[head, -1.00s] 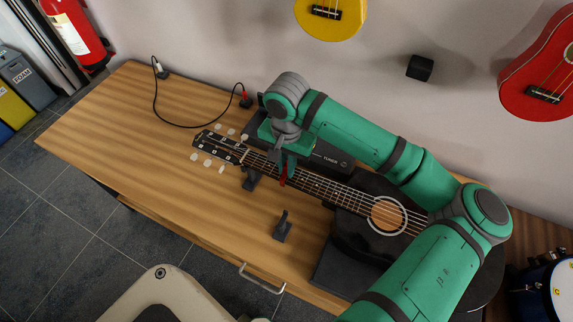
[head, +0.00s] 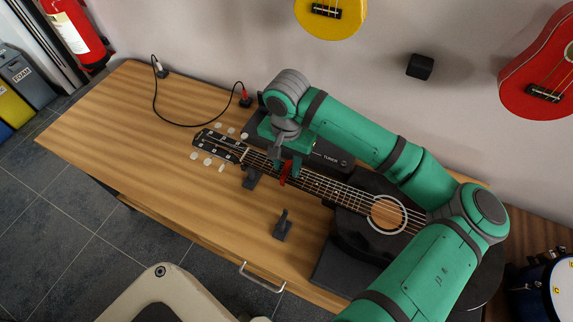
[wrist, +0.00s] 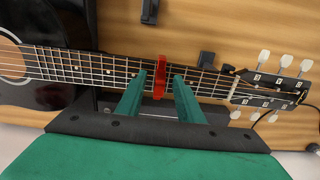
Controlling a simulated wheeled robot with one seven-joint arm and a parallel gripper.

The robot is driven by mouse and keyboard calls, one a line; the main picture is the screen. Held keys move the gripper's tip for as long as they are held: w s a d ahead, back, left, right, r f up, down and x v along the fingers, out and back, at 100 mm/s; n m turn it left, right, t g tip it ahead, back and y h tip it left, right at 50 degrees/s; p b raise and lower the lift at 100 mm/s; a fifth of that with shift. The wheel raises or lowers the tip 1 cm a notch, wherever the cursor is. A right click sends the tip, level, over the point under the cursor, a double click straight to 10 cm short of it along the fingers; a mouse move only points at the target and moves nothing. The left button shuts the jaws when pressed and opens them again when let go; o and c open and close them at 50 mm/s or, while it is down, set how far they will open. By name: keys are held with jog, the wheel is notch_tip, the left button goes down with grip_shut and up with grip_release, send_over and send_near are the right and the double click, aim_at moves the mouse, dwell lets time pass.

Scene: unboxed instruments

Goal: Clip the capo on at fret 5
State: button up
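The red capo (head: 284,175) sits across the neck of the black acoustic guitar (head: 345,235), between the headstock and the body. In the wrist view the capo (wrist: 159,78) stands across the strings; I cannot tell the exact fret. My gripper (head: 289,166) is over the neck. In the wrist view its two green fingers (wrist: 159,76) are apart, one on each side of the capo, with a visible gap on both sides. The guitar neck (wrist: 100,68) runs across the view, with the headstock (wrist: 270,90) at right. The capo's underside is hidden.
The guitar lies on a wooden table (head: 130,120). A dark neck rest (head: 252,178) is under the neck, and a black stand (head: 283,228) is in front. A tuner box (head: 335,155) lies behind the neck. A cable (head: 190,122) runs along the back. The table's left part is clear.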

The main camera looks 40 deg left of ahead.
notch_tip(320, 180, up, 10)
dwell(0.5)
dwell(0.5)
